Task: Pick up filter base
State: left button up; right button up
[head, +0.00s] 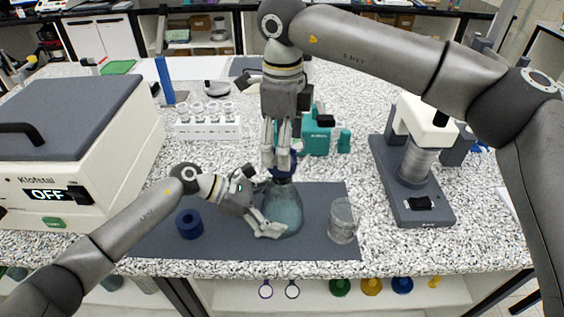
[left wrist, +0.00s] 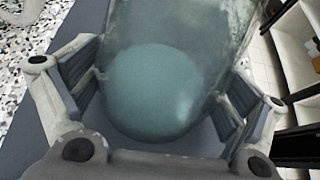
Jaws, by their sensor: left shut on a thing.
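A conical flask (head: 284,208) with teal liquid stands on the dark mat (head: 325,192). My left gripper (head: 262,205) is shut on the flask's body from the left. The left wrist view shows the flask (left wrist: 155,90) between the fingers of my left gripper (left wrist: 165,100). A dark blue piece (head: 284,166) sits at the flask's neck; it may be the filter base. My right gripper (head: 279,160) points down from above, with its fingertips at this blue piece. Its fingers hide part of the piece and the flask's neck, and I cannot tell whether they grip.
A blue ring (head: 189,223) lies on the mat at left, and a clear glass beaker (head: 343,222) stands at its right end. A white rack (head: 208,127) and a teal pump (head: 328,138) stand behind. A boxy device (head: 70,145) is at left, another apparatus (head: 413,185) at right.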

jog(key=f, duration=0.5)
jog(key=shift+a+f, duration=0.3)
jog(key=shift+a, duration=0.05)
jog(key=c, duration=1)
